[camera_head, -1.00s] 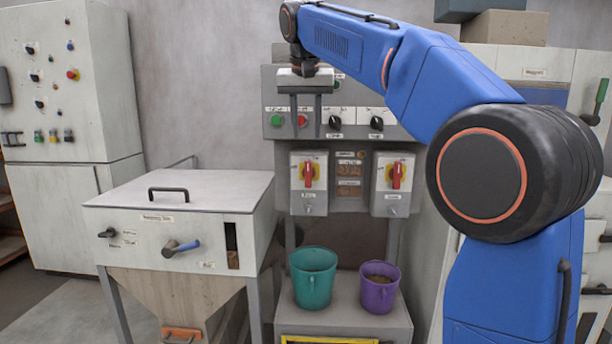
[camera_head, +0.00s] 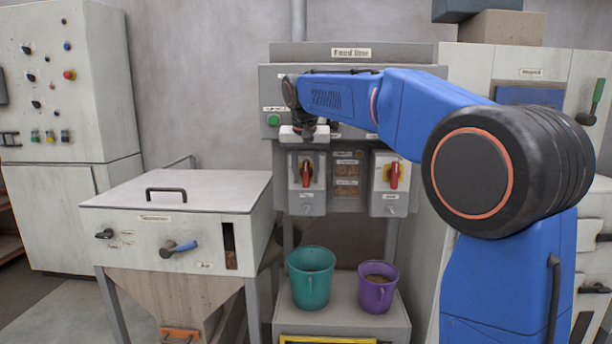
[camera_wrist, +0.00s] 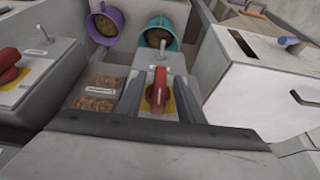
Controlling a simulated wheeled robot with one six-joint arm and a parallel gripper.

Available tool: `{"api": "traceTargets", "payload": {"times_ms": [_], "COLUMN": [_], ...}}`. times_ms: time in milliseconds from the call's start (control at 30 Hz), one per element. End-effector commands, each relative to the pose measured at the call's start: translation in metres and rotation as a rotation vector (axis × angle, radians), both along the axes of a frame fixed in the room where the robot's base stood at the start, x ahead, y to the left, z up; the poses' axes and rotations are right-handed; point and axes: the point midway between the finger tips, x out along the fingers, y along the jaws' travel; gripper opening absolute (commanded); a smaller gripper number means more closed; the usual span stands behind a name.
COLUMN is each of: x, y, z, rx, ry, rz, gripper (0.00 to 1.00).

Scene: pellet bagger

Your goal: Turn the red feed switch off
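Two red rotary switches on yellow plates sit on grey boxes low on the panel: a left one (camera_head: 306,172) and a right one (camera_head: 393,176). Both handles stand about upright in the head view; the small labels are unreadable. My gripper (camera_wrist: 158,92) is at the left switch, pointing toward it, with its fingers apart. In the wrist view the left switch's red handle (camera_wrist: 160,84) shows between the two fingers, with a visible gap on each side. The right switch (camera_wrist: 10,65) shows at the left edge there.
A teal bucket (camera_head: 312,277) and a purple bucket (camera_head: 378,287) stand on a ledge below the switches. A hopper with a handled lid (camera_head: 180,192) stands at left. A green button (camera_head: 273,120) and a "Feed line" sign (camera_head: 351,53) are higher on the panel.

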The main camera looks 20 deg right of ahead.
Motion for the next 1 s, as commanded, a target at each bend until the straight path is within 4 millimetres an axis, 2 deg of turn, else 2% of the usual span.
{"api": "traceTargets", "payload": {"times_ms": [367, 500, 1000], "x": [0.0017, 0.0017, 0.0033], "y": [-0.0008, -0.0008, -0.0001], "z": [-0.0041, -0.0039, -0.0022], "rx": [0.0, 0.0, -0.052], "ry": [-0.001, -0.001, 0.01], "rz": [0.0, 0.0, 0.001], "gripper": [0.34, 0.01, 0.0]}}
